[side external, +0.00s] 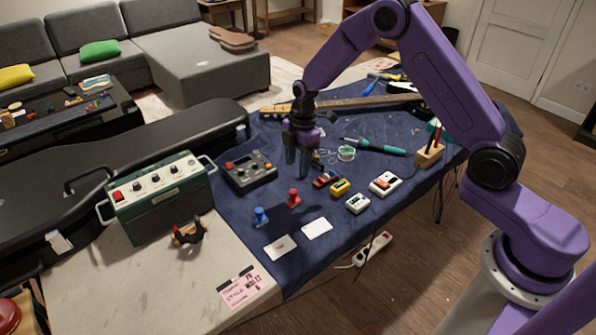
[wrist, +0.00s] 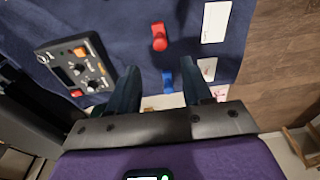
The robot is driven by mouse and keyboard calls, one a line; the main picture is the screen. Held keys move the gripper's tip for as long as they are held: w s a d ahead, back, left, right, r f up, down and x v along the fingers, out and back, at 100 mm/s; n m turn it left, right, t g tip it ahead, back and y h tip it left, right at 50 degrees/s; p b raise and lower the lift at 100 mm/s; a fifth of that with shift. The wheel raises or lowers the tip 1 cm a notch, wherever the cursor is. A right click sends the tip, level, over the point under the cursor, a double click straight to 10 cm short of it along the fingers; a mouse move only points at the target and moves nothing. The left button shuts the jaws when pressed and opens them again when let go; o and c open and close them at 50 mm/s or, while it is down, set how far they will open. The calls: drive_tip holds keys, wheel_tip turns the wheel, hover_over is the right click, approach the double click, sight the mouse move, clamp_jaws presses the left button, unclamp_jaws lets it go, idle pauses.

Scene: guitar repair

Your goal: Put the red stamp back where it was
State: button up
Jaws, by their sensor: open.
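The red stamp (side external: 294,198) stands upright on the dark blue cloth (side external: 345,215), up and to the right of the blue stamp (side external: 261,216). Two white cards lie in front of the stamps, a nearer one (side external: 280,246) and one to its right (side external: 317,228). My gripper (side external: 297,165) is open and empty, pointing down above the cloth, behind the red stamp. In the wrist view the red stamp (wrist: 159,36) lies beyond the fingertips (wrist: 160,75), and the blue stamp (wrist: 167,78) shows between the fingers.
A grey control box (side external: 249,172) sits left of my gripper. Several small pedals, including a white one (side external: 385,184), stand to the right. A green amplifier (side external: 160,195) and a black guitar case (side external: 110,160) are at left. A guitar neck (side external: 340,103) lies behind.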

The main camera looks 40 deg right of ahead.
drive_tip(key=s+a+r+m, duration=0.1)
drive_tip(key=s+a+r, duration=0.2)
drive_tip(key=s+r, duration=0.4)
drive_tip(key=s+a+r+m, duration=0.15)
drive_tip(key=s+r, duration=0.35)
drive_tip(key=s, duration=0.5)
drive_tip(key=s+d+r+m, duration=0.1)
drive_tip(key=s+d+r, duration=0.1)
drive_tip(key=s, duration=0.8)
drive_tip(key=s+d+r+m+h, duration=0.1)
drive_tip(key=s+d, duration=0.4)
drive_tip(key=s, duration=0.5)
drive_tip(key=shift+s+r+m, duration=0.35)
drive_tip(key=shift+r, duration=0.3)
